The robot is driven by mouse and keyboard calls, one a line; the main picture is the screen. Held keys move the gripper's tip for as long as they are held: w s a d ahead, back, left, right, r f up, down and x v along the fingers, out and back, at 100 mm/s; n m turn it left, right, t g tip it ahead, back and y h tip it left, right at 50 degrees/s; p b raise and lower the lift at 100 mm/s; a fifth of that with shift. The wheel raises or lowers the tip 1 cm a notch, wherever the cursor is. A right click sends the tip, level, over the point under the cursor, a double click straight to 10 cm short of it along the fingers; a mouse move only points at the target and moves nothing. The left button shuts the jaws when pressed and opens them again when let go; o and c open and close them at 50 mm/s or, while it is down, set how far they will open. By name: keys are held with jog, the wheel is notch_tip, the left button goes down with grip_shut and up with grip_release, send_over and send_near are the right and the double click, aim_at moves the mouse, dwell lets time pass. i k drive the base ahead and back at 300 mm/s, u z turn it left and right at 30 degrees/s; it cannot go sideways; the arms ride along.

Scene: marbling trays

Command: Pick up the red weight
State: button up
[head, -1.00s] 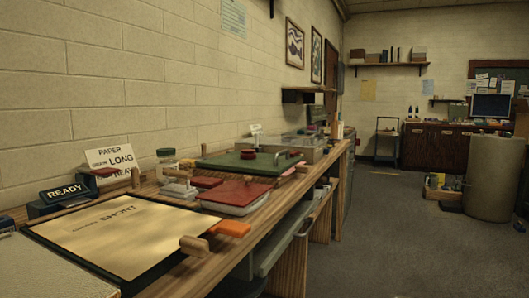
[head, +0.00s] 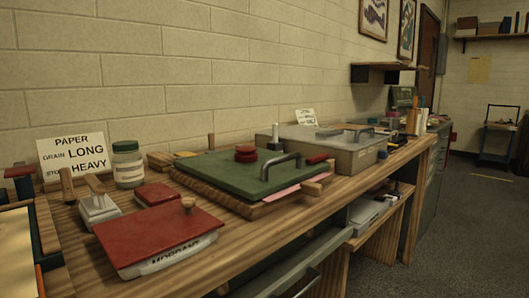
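A round red weight (head: 246,153), like a short stack of discs, sits on a green board (head: 222,170). The board lies on a wooden base on the bench and has a grey arched handle (head: 281,164) to the right of the weight. My gripper is not in view.
A red-lidded tray (head: 150,236) marked MORDANT and a small red block (head: 157,194) are nearer on the bench (head: 286,224). A jar (head: 127,165) and a paper sign (head: 73,160) stand behind at left. A grey lidded box (head: 341,150) stands beyond the board. Floor (head: 466,220) is clear at right.

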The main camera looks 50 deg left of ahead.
aim_at(244, 154)
jog(key=u, duration=3.1)
